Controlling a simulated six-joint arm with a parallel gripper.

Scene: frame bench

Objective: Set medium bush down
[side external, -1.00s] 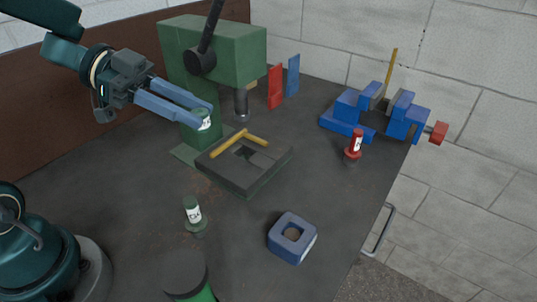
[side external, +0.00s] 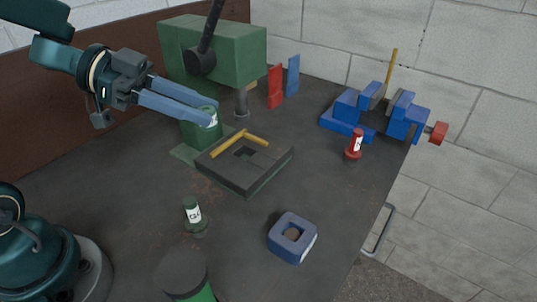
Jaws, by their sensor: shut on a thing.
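My gripper (side external: 208,114) is at the upper left, its long blue fingers shut on a small green bush (side external: 211,119) with a white label, probably the medium bush. The fingers hide part of it. It is held in front of the green press (side external: 178,60), left of the press's ram (side external: 241,102) and above and behind the dark plate (side external: 232,177). A similar green labelled bush (side external: 192,212) stands on the bench at the front, and a red labelled bush (side external: 355,143) stands at the right. I cannot read the labels.
A yellow angled stop (side external: 240,139) lies on the dark plate, beside its square opening. A blue block with a hole (side external: 291,250) is at the front right. A blue vise (side external: 348,112) is at the back right.

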